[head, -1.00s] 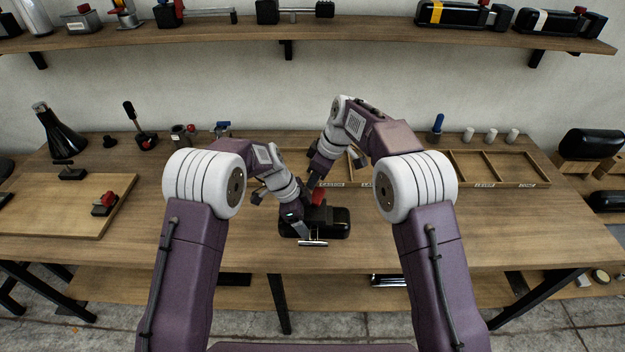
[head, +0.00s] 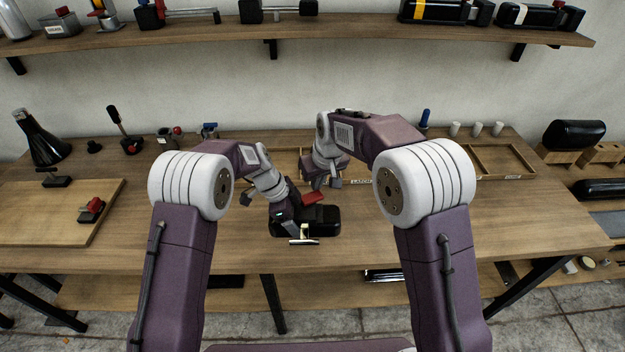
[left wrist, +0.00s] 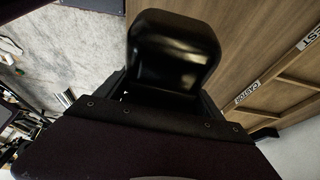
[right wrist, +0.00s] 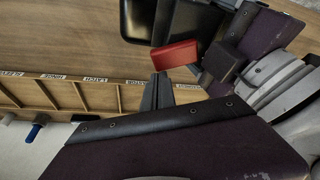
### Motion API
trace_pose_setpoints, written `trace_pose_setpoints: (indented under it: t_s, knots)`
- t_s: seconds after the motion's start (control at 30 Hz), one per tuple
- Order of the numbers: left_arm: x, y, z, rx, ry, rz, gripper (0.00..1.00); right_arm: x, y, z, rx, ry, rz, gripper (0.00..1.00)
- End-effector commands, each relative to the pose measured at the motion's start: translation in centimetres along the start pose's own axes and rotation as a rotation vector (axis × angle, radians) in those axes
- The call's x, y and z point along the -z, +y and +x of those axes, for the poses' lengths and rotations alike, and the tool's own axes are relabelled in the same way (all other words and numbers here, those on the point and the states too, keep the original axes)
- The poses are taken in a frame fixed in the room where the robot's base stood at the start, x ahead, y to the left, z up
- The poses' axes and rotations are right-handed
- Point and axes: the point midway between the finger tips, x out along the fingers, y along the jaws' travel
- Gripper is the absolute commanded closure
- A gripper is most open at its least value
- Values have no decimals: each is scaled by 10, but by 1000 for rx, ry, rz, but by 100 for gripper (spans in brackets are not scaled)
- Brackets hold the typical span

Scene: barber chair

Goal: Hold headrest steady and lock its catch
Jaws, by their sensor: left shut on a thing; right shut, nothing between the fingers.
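The black padded headrest (head: 322,224) lies on the workbench in front of me, with a metal bar (head: 304,241) at its near side. Its red catch lever (head: 313,197) is at the far side and also shows in the right wrist view (right wrist: 175,54), lying nearly flat. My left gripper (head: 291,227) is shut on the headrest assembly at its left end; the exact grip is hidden.
A labelled wooden divided tray (head: 500,160) lies behind, partly hidden by my right arm. A board (head: 60,215) with a red-knobbed clamp (head: 91,209) is at left. A shelf (head: 300,32) runs above. The bench front is clear.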

Motion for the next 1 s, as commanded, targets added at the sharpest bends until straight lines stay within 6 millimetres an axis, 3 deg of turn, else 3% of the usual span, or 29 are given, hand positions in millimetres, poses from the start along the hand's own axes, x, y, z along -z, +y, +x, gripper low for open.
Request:
trace_pose_setpoints:
  t_s: [0.4, 1.0]
  knots:
    - [1, -1, -1, 3, 1, 0, 96, -15, 4, -6, -97, -1, 279, 100]
    - [1, -1, -1, 2, 1, 0, 96, -22, 5, -8, -103, -1, 298, 100]
